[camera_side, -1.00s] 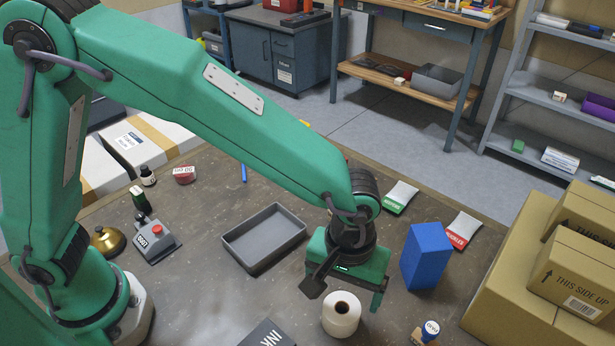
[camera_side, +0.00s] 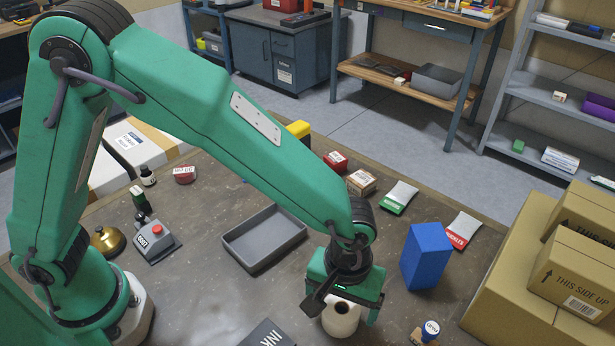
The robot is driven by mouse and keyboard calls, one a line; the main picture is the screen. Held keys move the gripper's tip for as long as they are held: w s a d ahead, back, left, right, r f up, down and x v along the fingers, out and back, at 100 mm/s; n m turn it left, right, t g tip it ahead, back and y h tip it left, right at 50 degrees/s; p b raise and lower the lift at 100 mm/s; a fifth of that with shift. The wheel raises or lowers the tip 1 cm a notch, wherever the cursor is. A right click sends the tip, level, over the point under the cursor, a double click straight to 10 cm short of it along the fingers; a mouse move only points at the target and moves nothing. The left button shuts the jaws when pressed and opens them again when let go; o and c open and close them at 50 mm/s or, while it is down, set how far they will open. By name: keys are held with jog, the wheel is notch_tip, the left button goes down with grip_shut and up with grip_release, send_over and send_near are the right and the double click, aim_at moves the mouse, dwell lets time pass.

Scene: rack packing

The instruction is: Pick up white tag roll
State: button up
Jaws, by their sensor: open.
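The white tag roll (camera_side: 341,320) stands upright on the dark worktable, near the bottom middle of the side view. My gripper (camera_side: 345,312) is directly over it, pointing down, with its green body hiding part of the roll's top. The jaws are open. One finger shows at the left of the roll and the other at its right. The fingers seem to reach about the height of the roll's upper part; I cannot tell whether either touches it.
A blue block (camera_side: 426,256) stands close to the right of my gripper. A grey tray (camera_side: 264,238) lies to the left. A dark ink box (camera_side: 266,335) and a stamp (camera_side: 426,332) flank the roll. Cardboard boxes (camera_side: 507,270) fill the right side.

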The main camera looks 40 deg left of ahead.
aim_at(341, 312)
jog(key=shift+f, duration=1.75)
jog(key=c, duration=1.1)
jog(key=shift+o, duration=0.2)
jog(key=shift+r, duration=0.2)
jog(key=shift+r, duration=0.5)
jog(key=r, duration=0.3)
jog(key=shift+s+d+r, duration=0.1)
jog(key=shift+s, duration=0.1)
jog(key=s+d+r, duration=0.2)
jog(key=s+r, duration=0.4)
jog(key=s, duration=0.5)
jog(key=shift+d+r, duration=0.15)
jog(key=shift+r, duration=0.1)
